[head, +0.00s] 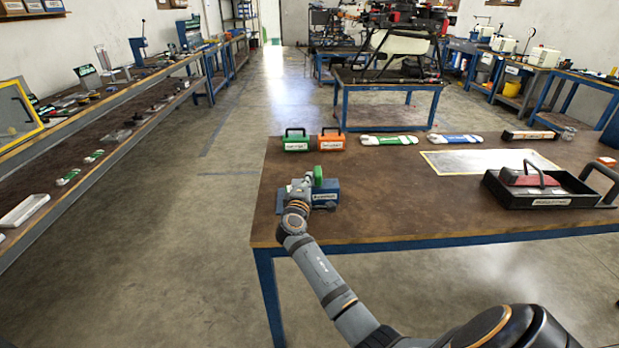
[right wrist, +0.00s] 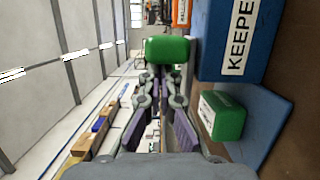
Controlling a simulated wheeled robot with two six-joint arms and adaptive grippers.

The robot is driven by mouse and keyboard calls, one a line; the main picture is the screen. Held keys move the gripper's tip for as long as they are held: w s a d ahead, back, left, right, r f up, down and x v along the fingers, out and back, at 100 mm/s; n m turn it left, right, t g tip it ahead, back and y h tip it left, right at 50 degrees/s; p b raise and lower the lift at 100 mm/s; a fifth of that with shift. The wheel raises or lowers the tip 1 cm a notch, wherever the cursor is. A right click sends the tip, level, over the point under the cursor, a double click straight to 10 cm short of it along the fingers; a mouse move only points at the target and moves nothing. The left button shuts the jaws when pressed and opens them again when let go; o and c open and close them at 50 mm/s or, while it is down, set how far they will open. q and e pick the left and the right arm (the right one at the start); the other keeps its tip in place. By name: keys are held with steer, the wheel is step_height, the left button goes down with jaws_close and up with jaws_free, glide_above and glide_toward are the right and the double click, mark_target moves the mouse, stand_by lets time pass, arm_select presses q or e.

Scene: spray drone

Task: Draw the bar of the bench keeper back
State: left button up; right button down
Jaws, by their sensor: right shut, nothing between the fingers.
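The bench keeper (head: 325,194) is a blue block with a white label, near the left end of the brown bench. In the right wrist view its labelled blue body (right wrist: 228,45) is at the upper right. A green knob (right wrist: 167,50) shows just past my fingertips, and a green block (right wrist: 222,117) sits by the blue base plate (right wrist: 262,125). In the head view a green piece (head: 318,176) stands above the keeper. My right gripper (head: 300,186) is at the keeper's left side; its fingers (right wrist: 161,78) are shut and empty. The bar itself is not clearly visible. My left gripper is not in view.
A green case (head: 296,140) and an orange case (head: 332,139) stand behind the keeper. A black tray (head: 550,190) is at the right, near a pale sheet (head: 485,161). The bench (head: 400,205) is clear between the keeper and tray.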

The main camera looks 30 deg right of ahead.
mark_target(327, 188)
steer(key=shift+w+f, duration=0.15)
steer(key=shift+w+a, duration=0.1)
steer(key=shift+w, duration=0.05)
steer(key=shift+s, duration=0.2)
steer(key=s+d, duration=0.1)
steer(key=s+d+p, duration=0.1)
steer(key=d, duration=0.1)
steer(key=s+d, duration=0.1)
steer(key=d, duration=0.1)
steer(key=shift+d, duration=0.2)
steer(key=shift+s+d, duration=0.1)
steer(key=shift+d, duration=0.05)
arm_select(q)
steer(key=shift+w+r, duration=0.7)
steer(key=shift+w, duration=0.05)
